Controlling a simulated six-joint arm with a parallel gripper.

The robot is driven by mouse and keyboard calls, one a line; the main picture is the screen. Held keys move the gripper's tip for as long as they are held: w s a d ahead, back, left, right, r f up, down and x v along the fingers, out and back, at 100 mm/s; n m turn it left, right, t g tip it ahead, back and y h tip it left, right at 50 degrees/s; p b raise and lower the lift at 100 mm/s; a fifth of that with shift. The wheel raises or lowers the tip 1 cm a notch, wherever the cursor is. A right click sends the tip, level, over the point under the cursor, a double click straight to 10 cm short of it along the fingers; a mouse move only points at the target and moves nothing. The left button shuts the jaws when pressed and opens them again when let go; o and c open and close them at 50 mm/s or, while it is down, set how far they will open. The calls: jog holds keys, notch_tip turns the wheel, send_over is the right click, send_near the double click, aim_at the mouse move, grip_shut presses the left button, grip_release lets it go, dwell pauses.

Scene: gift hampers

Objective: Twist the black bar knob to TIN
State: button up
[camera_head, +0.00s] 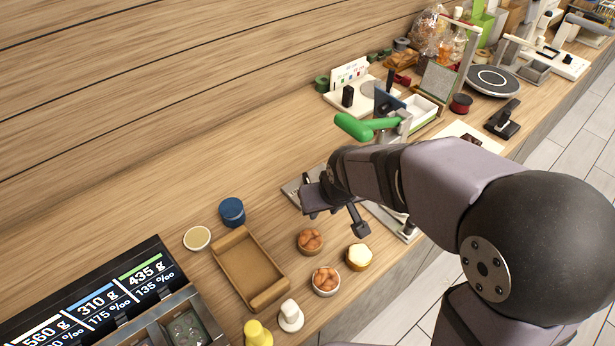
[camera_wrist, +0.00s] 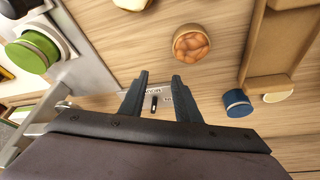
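The small black bar knob (camera_wrist: 153,103) shows in the wrist view, standing between my fingers on a pale plate (camera_wrist: 158,89) with dark lettering. The lettering is too small to read for certain, so I cannot tell which mark the bar points at. My gripper (camera_wrist: 160,77) is open, with its two dark fingers apart and nothing seen between their tips. In the head view my gripper (camera_head: 335,218) hangs over a grey metal plate (camera_head: 291,190) on the counter. My wrist and fingers hide most of that plate, and the knob cannot be made out there.
A green-handled press (camera_head: 368,127) stands behind my arm. A blue jar (camera_head: 232,211), a brown tray (camera_head: 250,270) and a bowl of brown pieces (camera_head: 310,241) are left of and in front of my gripper. A white stand with a black piece (camera_head: 347,96) is farther back.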

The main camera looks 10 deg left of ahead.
jog(key=shift+w, duration=0.1)
jog(key=p, duration=0.5)
send_near(307, 177)
jog(key=x, duration=0.4)
jog(key=shift+a+f, duration=0.1)
jog(key=shift+f, duration=0.3)
jog(key=shift+p+x, duration=0.35)
jog(key=shift+x, duration=0.6)
jog(key=shift+w+a+f, duration=0.1)
jog(key=shift+w+f, duration=0.25)
jog(key=shift+f, duration=0.3)
jog(key=shift+c, duration=0.6)
grip_shut()
